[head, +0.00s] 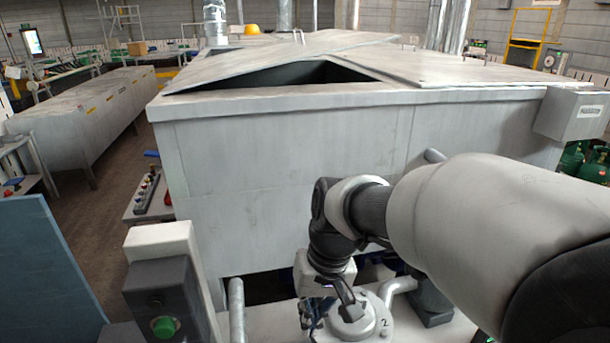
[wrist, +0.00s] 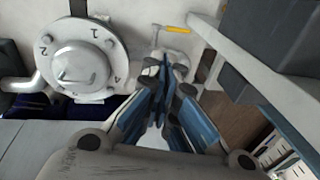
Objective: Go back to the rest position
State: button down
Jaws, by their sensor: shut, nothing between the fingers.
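My gripper (wrist: 164,66) shows in the wrist view with its blue-and-grey fingers together and nothing between them. In the head view my gripper (head: 312,315) hangs low at the centre, below my bent wrist, and is partly hidden. A round white numbered dial (wrist: 80,60) with a raised centre lies left of the fingers in the wrist view, apart from them. The dial also shows in the head view (head: 356,326), close beside my gripper, with the figure 2 visible.
A large pale metal housing (head: 270,150) with tilted lid panels stands ahead. A post with a green button (head: 164,326) is at lower left, near a blue panel (head: 45,265). A yellow handle (wrist: 174,29) is beyond the fingers. Open floor (head: 115,185) lies at left.

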jog(key=s+d+r+m+t+h+b, duration=0.1)
jog(key=s+d+r+m+t+h, duration=0.1)
jog(key=s+d, duration=1.1)
jog(key=shift+s+d+r+t+b, duration=0.15)
jog(key=shift+s+r+t+b, duration=0.3)
jog(key=shift+s+t, duration=0.65)
jog(key=shift+r, duration=0.1)
